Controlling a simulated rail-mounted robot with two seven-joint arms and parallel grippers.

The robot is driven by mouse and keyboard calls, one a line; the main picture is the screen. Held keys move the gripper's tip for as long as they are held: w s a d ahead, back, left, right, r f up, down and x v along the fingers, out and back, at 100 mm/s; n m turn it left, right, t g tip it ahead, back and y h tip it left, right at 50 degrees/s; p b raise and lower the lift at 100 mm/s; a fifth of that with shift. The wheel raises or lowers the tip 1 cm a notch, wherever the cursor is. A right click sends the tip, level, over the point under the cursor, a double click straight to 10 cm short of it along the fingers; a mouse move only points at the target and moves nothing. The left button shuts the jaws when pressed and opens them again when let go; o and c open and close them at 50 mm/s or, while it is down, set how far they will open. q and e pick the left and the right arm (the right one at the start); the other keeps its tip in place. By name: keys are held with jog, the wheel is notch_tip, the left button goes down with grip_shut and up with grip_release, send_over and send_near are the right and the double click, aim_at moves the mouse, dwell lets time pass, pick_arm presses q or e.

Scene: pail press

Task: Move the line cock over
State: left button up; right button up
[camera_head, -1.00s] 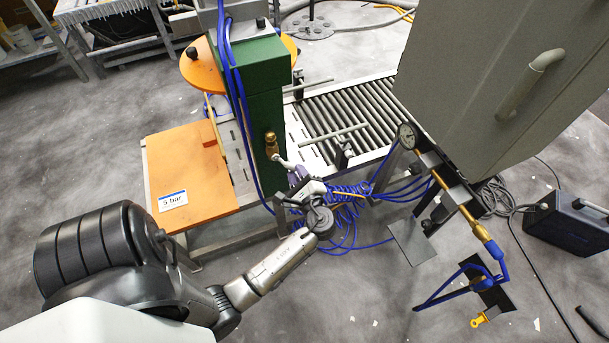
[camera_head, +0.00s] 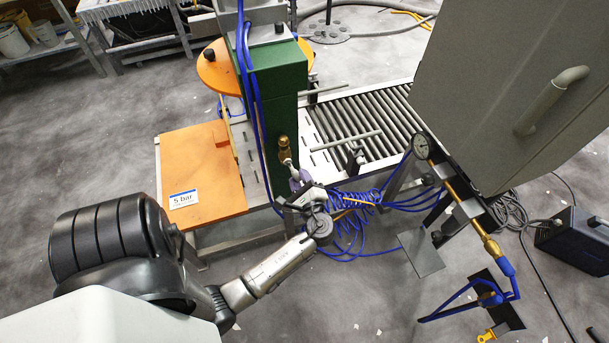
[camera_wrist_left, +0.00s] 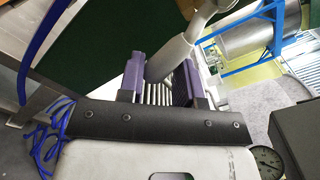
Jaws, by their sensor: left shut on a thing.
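The line cock is a small brass valve (camera_head: 284,146) on the front of the green press column (camera_head: 278,100). Its pale grey lever (camera_head: 289,163) slants down and slightly right from the brass body. My left gripper (camera_head: 296,178) is shut on the lever's lower end, with its arm coming in from the left below. In the left wrist view the purple fingers (camera_wrist_left: 160,78) close around the grey lever (camera_wrist_left: 170,59), which runs up and right out of them. The brass body cannot be made out there. My right gripper is in neither view.
Blue air hoses (camera_head: 352,205) coil just right of my left gripper. An orange table with a "5 bar" label (camera_head: 184,199) stands left of the column. A roller conveyor (camera_head: 370,115), a pressure gauge (camera_head: 421,146) and a large grey cabinet (camera_head: 500,80) lie to the right.

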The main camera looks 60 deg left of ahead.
pick_arm(q)
jog(key=shift+s+r, duration=0.1)
jog(key=shift+s, duration=0.05)
jog(key=shift+o, duration=0.2)
jog(key=shift+s, duration=0.15)
jog(key=shift+o, duration=0.5)
jog(key=shift+s+p, duration=0.5)
jog(key=shift+s, duration=0.3)
jog(key=o, duration=0.8)
jog(key=shift+s+a+f, duration=0.1)
jog(key=shift+s+f, duration=0.1)
jog(key=shift+s, duration=0.15)
jog(key=shift+w, duration=0.15)
